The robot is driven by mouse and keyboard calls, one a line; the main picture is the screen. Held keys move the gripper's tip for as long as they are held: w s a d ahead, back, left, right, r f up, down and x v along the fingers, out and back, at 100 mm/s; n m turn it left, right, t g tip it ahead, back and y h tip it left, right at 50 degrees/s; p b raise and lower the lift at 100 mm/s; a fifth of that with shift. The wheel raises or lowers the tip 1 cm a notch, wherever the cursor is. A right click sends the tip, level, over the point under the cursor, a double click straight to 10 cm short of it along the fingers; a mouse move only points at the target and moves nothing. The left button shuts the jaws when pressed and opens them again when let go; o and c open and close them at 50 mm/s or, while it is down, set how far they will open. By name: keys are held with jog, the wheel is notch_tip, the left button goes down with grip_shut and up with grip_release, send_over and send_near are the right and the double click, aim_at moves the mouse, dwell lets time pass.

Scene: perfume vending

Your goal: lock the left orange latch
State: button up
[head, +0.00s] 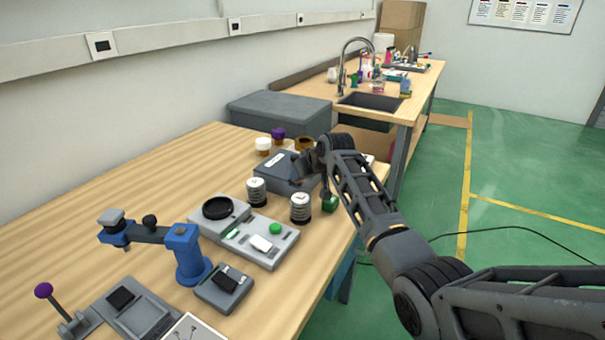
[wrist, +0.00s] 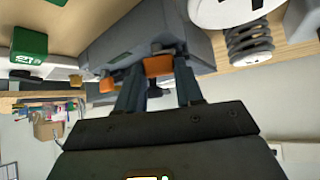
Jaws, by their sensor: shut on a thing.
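A grey case (head: 283,172) sits near the table's right edge in the head view, and its side fills the middle of the wrist view (wrist: 125,35). Two orange latches show on it in the wrist view: one (wrist: 158,66) between my fingers, the other (wrist: 107,84) just left of them. My gripper (wrist: 158,72) is shut on the nearer latch, one finger on each side. In the head view my gripper (head: 318,182) is at the case's right side, and my arm hides the latches there. I cannot tell whether either latch is locked.
A green box (head: 329,203) stands close to my gripper, also in the wrist view (wrist: 29,46). Two spring-like cylinders (head: 257,191) (head: 300,208) stand in front of the case. A grey scale-like device (head: 245,232) and a blue press (head: 187,255) are nearer. Green floor lies right.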

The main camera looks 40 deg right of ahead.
jog(key=o, duration=1)
jog(key=shift+o, duration=0.2)
jog(key=v, duration=0.7)
jog(key=shift+s+r, duration=0.2)
jog(key=shift+s, duration=0.15)
